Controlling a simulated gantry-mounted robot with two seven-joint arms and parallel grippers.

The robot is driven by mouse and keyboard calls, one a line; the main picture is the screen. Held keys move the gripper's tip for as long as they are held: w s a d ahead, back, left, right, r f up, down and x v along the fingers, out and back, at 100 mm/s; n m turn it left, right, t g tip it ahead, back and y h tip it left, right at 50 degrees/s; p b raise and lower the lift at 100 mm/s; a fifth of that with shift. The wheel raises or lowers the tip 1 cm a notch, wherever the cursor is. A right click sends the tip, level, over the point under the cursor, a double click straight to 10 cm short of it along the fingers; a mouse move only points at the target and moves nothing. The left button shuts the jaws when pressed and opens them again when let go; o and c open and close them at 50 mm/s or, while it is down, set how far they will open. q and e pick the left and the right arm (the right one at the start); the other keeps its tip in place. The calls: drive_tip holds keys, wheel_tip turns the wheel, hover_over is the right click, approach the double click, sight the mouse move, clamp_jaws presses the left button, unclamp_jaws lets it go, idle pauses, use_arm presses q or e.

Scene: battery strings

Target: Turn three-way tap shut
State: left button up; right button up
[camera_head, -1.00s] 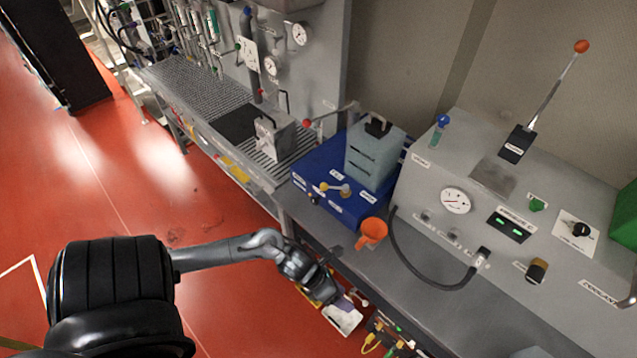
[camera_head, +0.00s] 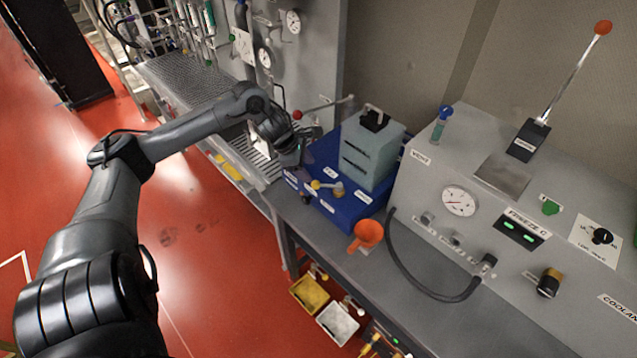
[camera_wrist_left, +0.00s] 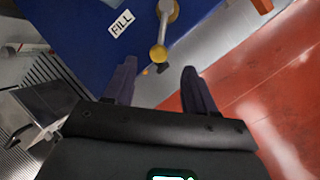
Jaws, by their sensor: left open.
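The three-way tap (camera_head: 327,187) is a short grey lever with a yellow knob on the front of a blue unit (camera_head: 345,208). In the left wrist view the tap (camera_wrist_left: 165,28) is at the top centre, its yellow knob just beyond the fingertips and near a white FILL label (camera_wrist_left: 121,23). My left gripper (camera_head: 302,158) is above the left end of the blue unit, apart from the tap. In the wrist view its two dark fingers (camera_wrist_left: 161,80) are spread, with nothing held between them. My right gripper is not in view.
A grey-green block (camera_head: 374,155) with a black handle stands on the blue unit. An orange funnel (camera_head: 367,235) and a black hose (camera_head: 415,278) are to the right. A metal box (camera_head: 268,130) sits behind my wrist. Open red floor lies in front of the bench.

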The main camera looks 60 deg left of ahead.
sight(319, 184)
use_arm(q)
drive_tip(key=p+x, duration=0.1)
drive_tip(key=x, duration=0.8)
drive_tip(key=shift+w+f, duration=0.1)
clamp_jaws()
